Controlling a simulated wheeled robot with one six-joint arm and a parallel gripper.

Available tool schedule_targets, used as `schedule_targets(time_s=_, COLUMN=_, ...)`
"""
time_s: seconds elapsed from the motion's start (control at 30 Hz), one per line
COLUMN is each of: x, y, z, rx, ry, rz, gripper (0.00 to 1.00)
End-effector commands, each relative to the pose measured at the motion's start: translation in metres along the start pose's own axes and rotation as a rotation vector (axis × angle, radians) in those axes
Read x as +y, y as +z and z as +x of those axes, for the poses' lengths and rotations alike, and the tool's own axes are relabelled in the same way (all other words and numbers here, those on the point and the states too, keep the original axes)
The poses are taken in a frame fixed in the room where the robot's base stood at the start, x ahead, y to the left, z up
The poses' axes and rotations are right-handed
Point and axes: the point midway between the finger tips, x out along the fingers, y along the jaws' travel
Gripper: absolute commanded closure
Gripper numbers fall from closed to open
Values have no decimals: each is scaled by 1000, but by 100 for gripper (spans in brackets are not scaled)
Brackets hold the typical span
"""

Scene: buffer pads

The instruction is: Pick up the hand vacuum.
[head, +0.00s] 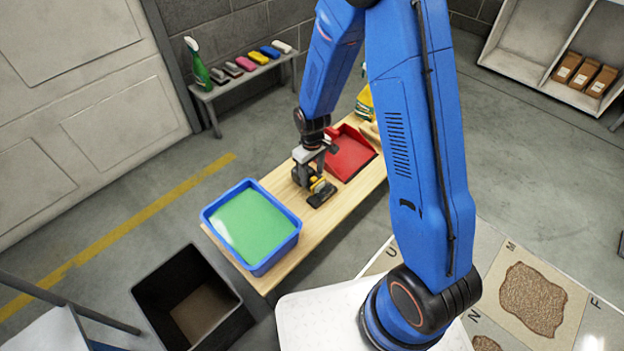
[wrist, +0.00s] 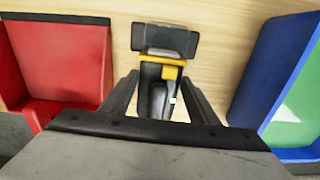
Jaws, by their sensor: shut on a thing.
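The hand vacuum (head: 320,192) is black with a yellow band and lies on the wooden bench (head: 335,212), between the blue tub and the red dustpan. It also shows in the wrist view (wrist: 160,72), its wide dark head toward the top of the picture. My gripper (head: 312,178) is lowered over it from above. In the wrist view my two fingers (wrist: 157,98) stand on either side of its narrower black body and are shut on it. The rear of the vacuum is partly hidden behind my gripper. I cannot tell any gap between vacuum and bench.
A blue tub (head: 210,217) with green contents stands close on one side, the red dustpan (head: 350,152) on the other. A yellow-and-green bottle (head: 364,104) stands at the bench's far end. A black bin (head: 160,295) is on the floor. A low shelf (head: 232,87) holds a spray bottle and several colored pads.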

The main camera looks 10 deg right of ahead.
Motion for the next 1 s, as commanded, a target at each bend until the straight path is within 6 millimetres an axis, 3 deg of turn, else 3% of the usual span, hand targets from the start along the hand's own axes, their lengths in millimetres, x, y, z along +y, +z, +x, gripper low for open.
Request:
schedule_targets(time_s=0.27, x=0, y=-1, z=-16, rx=3, ry=1, rz=0, gripper=100)
schedule_targets(time_s=0.7, x=0, y=-1, z=-81, rx=4, ry=1, rz=0, gripper=100)
schedule_targets(time_s=1.0, x=0, y=0, z=-100, rx=1, ry=0, rz=0, gripper=100)
